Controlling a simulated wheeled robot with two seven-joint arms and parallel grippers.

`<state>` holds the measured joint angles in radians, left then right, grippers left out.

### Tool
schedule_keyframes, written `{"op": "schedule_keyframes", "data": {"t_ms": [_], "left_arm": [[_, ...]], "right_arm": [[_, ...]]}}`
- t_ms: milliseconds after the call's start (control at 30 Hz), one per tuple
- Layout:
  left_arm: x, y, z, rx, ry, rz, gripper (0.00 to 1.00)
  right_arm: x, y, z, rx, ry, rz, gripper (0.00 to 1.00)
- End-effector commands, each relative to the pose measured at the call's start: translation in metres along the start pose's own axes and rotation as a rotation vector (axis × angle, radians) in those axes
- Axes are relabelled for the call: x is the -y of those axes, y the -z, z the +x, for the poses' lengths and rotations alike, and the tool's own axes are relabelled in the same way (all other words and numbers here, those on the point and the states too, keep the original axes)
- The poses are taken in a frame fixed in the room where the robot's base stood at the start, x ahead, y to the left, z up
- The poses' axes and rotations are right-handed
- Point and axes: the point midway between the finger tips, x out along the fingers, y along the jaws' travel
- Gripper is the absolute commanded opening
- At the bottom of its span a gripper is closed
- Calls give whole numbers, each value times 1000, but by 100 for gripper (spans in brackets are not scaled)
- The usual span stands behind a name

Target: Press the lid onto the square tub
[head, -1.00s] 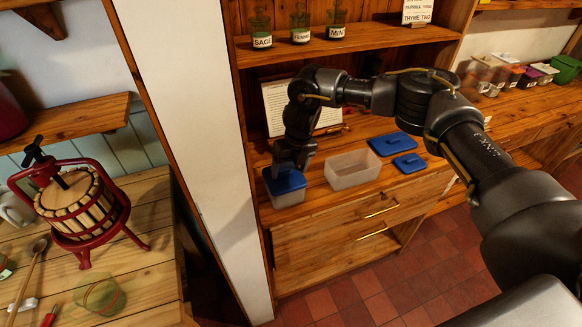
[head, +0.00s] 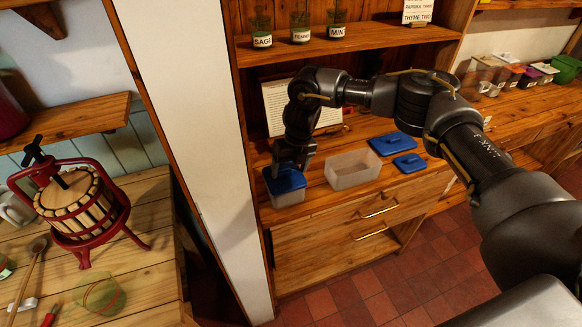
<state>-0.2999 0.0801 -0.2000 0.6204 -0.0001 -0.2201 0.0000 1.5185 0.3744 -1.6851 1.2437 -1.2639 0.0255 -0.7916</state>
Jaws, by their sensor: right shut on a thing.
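The square tub (head: 289,199) is a small translucent box at the left end of the pine counter. A blue lid (head: 285,182) lies over its top; I cannot tell whether it is fully seated. My right gripper (head: 290,168) points down from above and is shut on the lid's handle, which its fingers mostly hide. My left gripper is not in view.
A larger open translucent tub (head: 353,169) stands just right of the square tub. Two more blue lids, a large one (head: 392,144) and a smaller one (head: 410,163), lie beyond it. A white post (head: 195,130) rises close on the left. A shelf with labelled jars (head: 337,26) hangs above.

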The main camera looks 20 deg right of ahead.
Motion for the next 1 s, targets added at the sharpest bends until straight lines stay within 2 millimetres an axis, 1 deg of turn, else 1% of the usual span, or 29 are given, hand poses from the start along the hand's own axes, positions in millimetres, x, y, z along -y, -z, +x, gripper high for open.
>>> {"op": "schedule_keyframes", "data": {"t_ms": [333, 700, 1000], "left_arm": [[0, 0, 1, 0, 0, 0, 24], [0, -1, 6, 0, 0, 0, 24], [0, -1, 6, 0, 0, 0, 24]], "right_arm": [[0, 0, 1, 0, 0, 0, 54], [1, 1, 7, 0, -1, 2, 54], [1, 1, 7, 0, 0, 1, 54]]}}
